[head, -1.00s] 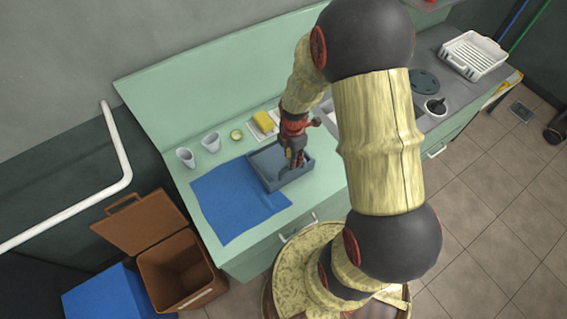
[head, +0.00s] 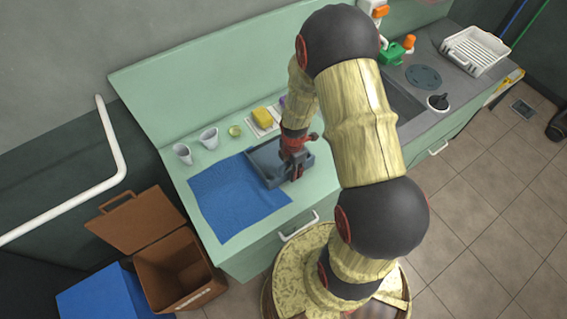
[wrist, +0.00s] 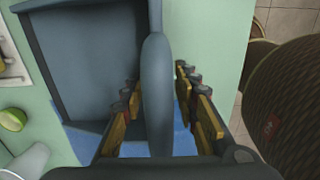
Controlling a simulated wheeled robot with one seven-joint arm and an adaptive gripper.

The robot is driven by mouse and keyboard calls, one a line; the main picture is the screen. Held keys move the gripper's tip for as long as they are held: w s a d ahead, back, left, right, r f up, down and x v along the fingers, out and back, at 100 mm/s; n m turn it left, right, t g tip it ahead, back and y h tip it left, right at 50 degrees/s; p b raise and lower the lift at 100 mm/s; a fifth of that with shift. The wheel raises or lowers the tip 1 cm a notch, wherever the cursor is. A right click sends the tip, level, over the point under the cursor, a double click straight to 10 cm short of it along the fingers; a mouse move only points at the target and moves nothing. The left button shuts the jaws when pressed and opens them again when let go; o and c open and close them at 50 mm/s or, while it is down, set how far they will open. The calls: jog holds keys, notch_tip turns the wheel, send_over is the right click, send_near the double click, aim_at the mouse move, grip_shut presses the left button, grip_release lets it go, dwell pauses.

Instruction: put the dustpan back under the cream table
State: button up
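The blue-grey dustpan (head: 264,162) lies on the mint-green counter, partly over a blue cloth. In the wrist view its pan (wrist: 85,55) is at the left and its long handle (wrist: 158,85) runs down the middle. My gripper (head: 297,172) is low at the right side of the dustpan. In the wrist view the fingers of my gripper (wrist: 160,108) stand on either side of the handle. A gap shows between the handle and the right finger, so the gripper looks open around it. I cannot make out a cream table.
The blue cloth (head: 225,205) covers the counter's left front. Two white cups (head: 208,138), a small green-yellow item (head: 235,131) and a yellow sponge (head: 262,116) stand behind. An open brown bin (head: 172,268) is on the floor at left.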

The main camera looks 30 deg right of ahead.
jog(key=shift+w+f, duration=0.1)
jog(key=shift+f, duration=0.35)
jog(key=shift+c, duration=1)
grip_shut()
